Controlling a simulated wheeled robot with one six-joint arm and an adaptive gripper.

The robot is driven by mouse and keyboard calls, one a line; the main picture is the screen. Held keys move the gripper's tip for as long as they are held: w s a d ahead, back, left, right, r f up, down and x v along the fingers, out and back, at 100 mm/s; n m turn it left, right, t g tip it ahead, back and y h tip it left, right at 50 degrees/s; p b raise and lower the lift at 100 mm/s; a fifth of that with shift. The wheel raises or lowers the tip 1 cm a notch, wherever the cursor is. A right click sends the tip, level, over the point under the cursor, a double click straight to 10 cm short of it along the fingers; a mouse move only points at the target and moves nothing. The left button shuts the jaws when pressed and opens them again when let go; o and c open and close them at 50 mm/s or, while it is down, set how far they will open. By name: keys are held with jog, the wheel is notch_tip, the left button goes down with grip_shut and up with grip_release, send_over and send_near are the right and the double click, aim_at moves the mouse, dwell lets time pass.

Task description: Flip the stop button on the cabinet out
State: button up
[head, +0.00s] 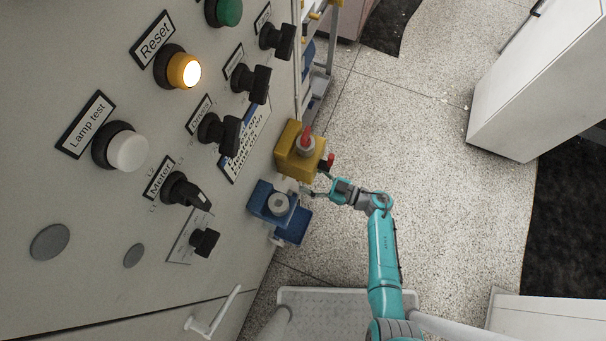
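The cabinet (75,215) is a large beige panel with labelled controls, filling the left of the head view. A second, smaller red piece (329,160) shows at the box's right corner. No label on the red button can be read. My gripper (313,182) is just below and right of the yellow box, pointing left towards the cabinet edge. Its thin fingers look spread apart with nothing between them. Whether they touch the box cannot be told.
A blue box with a grey knob (278,205) sits just below the yellow one, close to my gripper. Black rotary switches (219,130) stick out from the panel. A white cabinet (540,85) stands at right. The speckled floor (425,200) between is clear.

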jog(key=v, duration=0.9)
dwell(0.4)
jog(key=s+d+r+m+t+h, duration=0.3)
jog(key=s+r+m+h, duration=0.1)
jog(key=s+r, duration=0.5)
jog(key=s+d+r+m+t+h, duration=0.2)
jog(key=s+d+r+m+h, duration=0.1)
jog(key=s+r+m+h, duration=0.2)
jog(key=s+d+r+m+t+h, duration=0.3)
jog(key=s+r+m+h, duration=0.2)
jog(key=s+r+h, duration=0.3)
jog(key=s+r, duration=0.4)
jog(key=s, duration=0.1)
jog(key=shift+s+r+t, duration=0.3)
jog(key=shift+s+r, duration=0.05)
jog(key=shift+s, duration=0.05)
dwell(0.6)
